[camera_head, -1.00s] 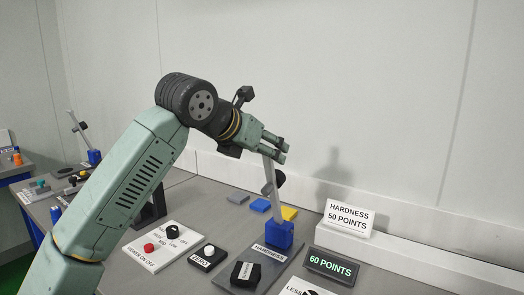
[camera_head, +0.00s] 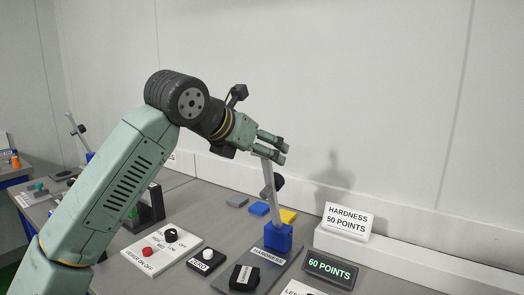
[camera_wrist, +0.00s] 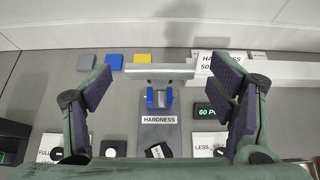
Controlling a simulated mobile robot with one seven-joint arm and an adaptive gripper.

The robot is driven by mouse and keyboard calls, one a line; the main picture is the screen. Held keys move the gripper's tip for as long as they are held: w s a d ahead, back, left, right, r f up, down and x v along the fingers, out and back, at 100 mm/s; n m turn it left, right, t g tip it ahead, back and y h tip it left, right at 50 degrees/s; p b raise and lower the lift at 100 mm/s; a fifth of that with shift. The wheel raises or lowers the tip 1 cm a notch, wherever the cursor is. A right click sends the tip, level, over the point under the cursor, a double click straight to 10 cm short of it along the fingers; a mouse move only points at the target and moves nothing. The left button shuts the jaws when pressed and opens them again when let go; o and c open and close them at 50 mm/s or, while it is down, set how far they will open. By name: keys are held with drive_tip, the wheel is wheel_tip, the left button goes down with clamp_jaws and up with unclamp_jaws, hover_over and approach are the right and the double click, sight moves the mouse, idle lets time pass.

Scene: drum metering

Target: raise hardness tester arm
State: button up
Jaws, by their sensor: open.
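The hardness tester has a blue block (camera_head: 278,237) on a grey plate labelled HARDNESS (camera_head: 267,256). Its silver arm (camera_head: 270,190) stands up steeply from the block, leaning slightly left, with a dark round part on its side. My gripper (camera_head: 284,152) is open at the top end of this arm. I cannot tell whether the fingers touch the bar. Part of the arm's top is hidden by my gripper in the head view.
A HARDNESS 50 POINTS sign (camera_head: 346,221) and a display reading 60 POINTS (camera_head: 330,269) stand to the right. Grey, blue and yellow blocks (camera_head: 258,208) lie behind. A ZERO button (camera_head: 207,259) and a switch panel (camera_head: 161,250) are to the left. A wall closes the back.

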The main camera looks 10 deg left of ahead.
drive_tip(key=v, duration=1)
drive_tip(key=shift+s+r, duration=0.2)
drive_tip(key=shift+s, duration=0.05)
drive_tip(key=shift+a, duration=0.1)
